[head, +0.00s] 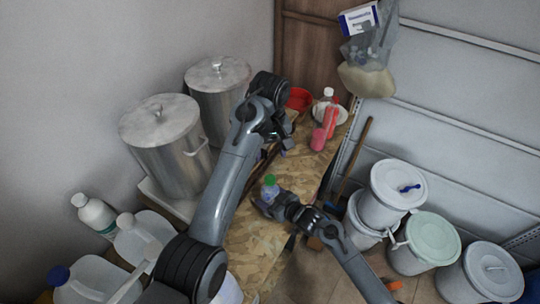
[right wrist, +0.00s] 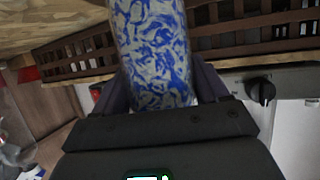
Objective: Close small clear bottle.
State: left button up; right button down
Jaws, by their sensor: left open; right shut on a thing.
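A small bottle (head: 269,191) with a green top stands upright over the front part of the wood-chip table. My right gripper (head: 264,203) is shut around its lower body. In the right wrist view the held bottle (right wrist: 152,50) shows a blue and white mottled body between the fingers, and its top is out of frame. Whether the green top is fully seated is too small to tell. My left gripper (head: 284,146) is open, farther back over the table and apart from the bottle. Its fingers are partly hidden by its own wrist.
Two lidded metal drums (head: 165,140) stand on the left. White lidded buckets (head: 397,185) stand on the floor at right. White jugs (head: 95,214) are at front left.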

grip_release()
dwell(0.3)
jog(key=v, duration=1)
jog(key=shift+s+d, duration=0.3)
jog(key=shift+r, duration=0.15)
